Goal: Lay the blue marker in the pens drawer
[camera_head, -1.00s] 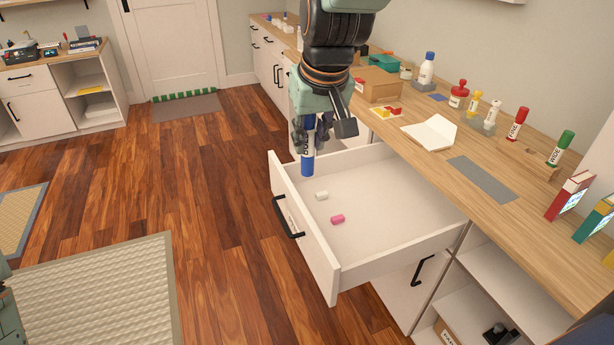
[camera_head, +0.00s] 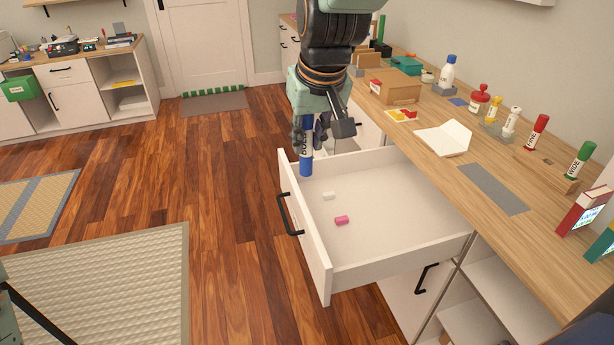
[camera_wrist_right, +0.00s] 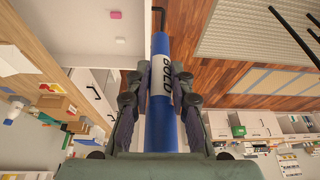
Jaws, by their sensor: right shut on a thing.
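My right gripper (camera_head: 311,132) is shut on the blue marker (camera_head: 306,165). The marker has a white label band and hangs roughly upright, its blue lower end pointing down. In the head view it shows at the left rear corner of the open drawer (camera_head: 390,250), over or near its front panel. In the right wrist view the marker (camera_wrist_right: 161,115) runs between the two fingers, and its far end overlaps the drawer's edge. A white eraser-like piece (camera_head: 328,196) and a pink one (camera_head: 342,220) lie on the drawer floor. My left gripper is not in view.
The wooden counter (camera_head: 440,165) to the right of the drawer holds a cardboard box (camera_head: 388,86), an open notebook (camera_head: 443,138), a grey mat (camera_head: 492,188), a red marker (camera_head: 536,132) and a green marker (camera_head: 580,160). Most of the drawer floor is clear.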

